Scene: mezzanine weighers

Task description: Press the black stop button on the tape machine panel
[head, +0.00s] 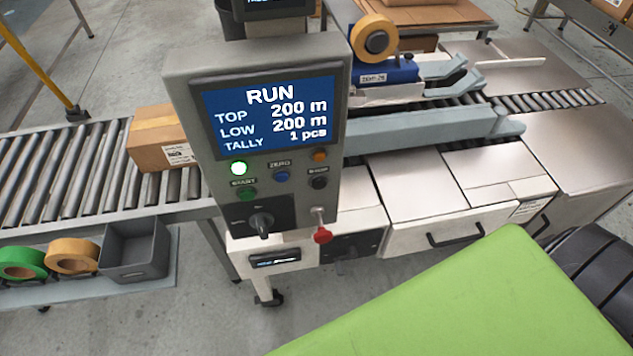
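The tape machine panel (180,75) is a grey upright box in the middle of the head view, facing me. Its blue screen (232,98) reads RUN, TOP 200 m, LOW 200 m, TALLY 1 pcs. The black stop button (320,183) sits at the panel's lower right, under a small blurred label. A green START button (247,194), a blue ZERO button (281,175) and an orange button (320,155) are near it. A lamp (238,168) glows white-green above START. Neither of my grippers is in view.
A black rotary switch (262,223) and a red knob (322,235) are below the buttons. A carton (152,137) lies on the roller conveyor (60,175) at left. A shelf at lower left holds tape rolls and a grey bin (135,250). A large green surface fills the lower right.

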